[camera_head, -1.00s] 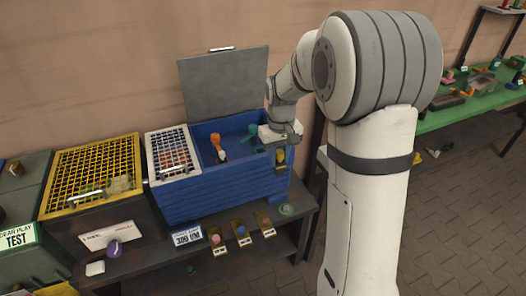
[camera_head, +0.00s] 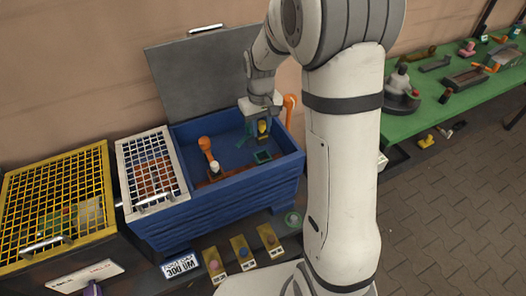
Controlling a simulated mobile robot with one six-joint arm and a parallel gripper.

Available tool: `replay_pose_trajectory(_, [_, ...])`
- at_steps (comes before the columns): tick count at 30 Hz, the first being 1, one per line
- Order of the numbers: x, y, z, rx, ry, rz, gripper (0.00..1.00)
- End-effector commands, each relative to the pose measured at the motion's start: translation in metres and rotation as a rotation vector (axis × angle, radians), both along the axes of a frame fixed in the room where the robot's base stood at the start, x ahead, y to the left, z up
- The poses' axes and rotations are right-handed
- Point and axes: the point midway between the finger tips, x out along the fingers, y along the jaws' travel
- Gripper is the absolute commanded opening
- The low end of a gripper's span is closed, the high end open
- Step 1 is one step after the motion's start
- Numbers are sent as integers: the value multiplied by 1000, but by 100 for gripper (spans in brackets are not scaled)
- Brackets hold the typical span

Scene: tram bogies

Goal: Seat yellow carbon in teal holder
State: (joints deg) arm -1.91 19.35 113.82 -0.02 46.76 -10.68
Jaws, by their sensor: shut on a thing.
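My gripper (camera_head: 263,127) points down over the right part of the open blue bin (camera_head: 215,208). It is shut on the yellow carbon (camera_head: 263,128), a small upright piece that shows between the dark jaws. The teal holder (camera_head: 263,156), a small square-looking frame, is inside the bin just below the gripper. The yellow carbon looks above it and apart from it. The exact height gap cannot be told from this view.
An orange stalk (camera_head: 205,147) with a white end stands inside the bin left of the holder. The raised grey lid (camera_head: 195,85) is behind. A white grid (camera_head: 150,170) covers the bin's left part. Several small knobbed blocks, one pink (camera_head: 214,265), lie in front.

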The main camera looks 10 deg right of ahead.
Motion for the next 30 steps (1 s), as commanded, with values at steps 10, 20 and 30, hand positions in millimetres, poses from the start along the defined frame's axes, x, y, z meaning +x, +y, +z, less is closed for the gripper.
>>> replay_pose_trajectory(10, [-1,-9,-55,0,4,-21,3])
replay_pose_trajectory(20, [-1,-12,-92,0,4,-27,3])
replay_pose_trajectory(30, [0,-13,-98,0,0,-29,3])
